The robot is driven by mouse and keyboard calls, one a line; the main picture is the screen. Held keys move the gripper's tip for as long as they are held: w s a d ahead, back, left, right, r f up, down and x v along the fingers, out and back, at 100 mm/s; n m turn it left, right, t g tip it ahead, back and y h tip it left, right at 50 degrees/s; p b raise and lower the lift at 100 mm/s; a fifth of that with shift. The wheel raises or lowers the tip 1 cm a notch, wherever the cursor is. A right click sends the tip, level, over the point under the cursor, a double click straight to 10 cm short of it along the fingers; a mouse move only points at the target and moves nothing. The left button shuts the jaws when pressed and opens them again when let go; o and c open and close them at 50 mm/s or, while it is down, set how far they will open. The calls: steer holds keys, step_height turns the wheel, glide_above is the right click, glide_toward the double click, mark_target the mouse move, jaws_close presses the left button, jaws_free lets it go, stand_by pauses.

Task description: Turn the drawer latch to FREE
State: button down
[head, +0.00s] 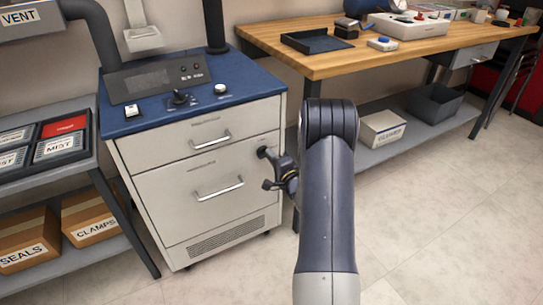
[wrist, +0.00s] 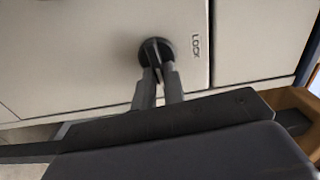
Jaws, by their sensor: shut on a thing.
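The drawer latch (wrist: 154,47) is a dark round knob on the pale front of the drawer cabinet (head: 155,205). In the head view my gripper (head: 274,168) reaches the cabinet front from the right. The word LOCK (wrist: 196,45) is printed beside the knob in the wrist view. No FREE label shows, and which way the latch is turned is hard to tell.
Both drawers look closed, with an upper handle (head: 211,141) and a lower handle (head: 218,188). A shelf unit (head: 60,178) with boxes stands at the left. A wooden workbench (head: 370,62) stands behind at the right. The floor (head: 430,225) at the right is clear.

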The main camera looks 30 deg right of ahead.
steer(key=shift+f+m, duration=0.1)
steer(key=shift+m, duration=0.4)
steer(key=c, duration=1.5)
jaws_free()
steer(key=s+p, duration=0.1)
steer(key=s, duration=0.4)
steer(key=s+p, duration=0.1)
steer(key=s, duration=0.5)
steer(key=shift+d, duration=0.2)
steer(key=shift+w, duration=0.15)
steer(key=w+b, duration=0.2)
steer(key=w, duration=0.8)
steer(key=shift+w+a, duration=0.15)
steer(key=shift+w, duration=0.2)
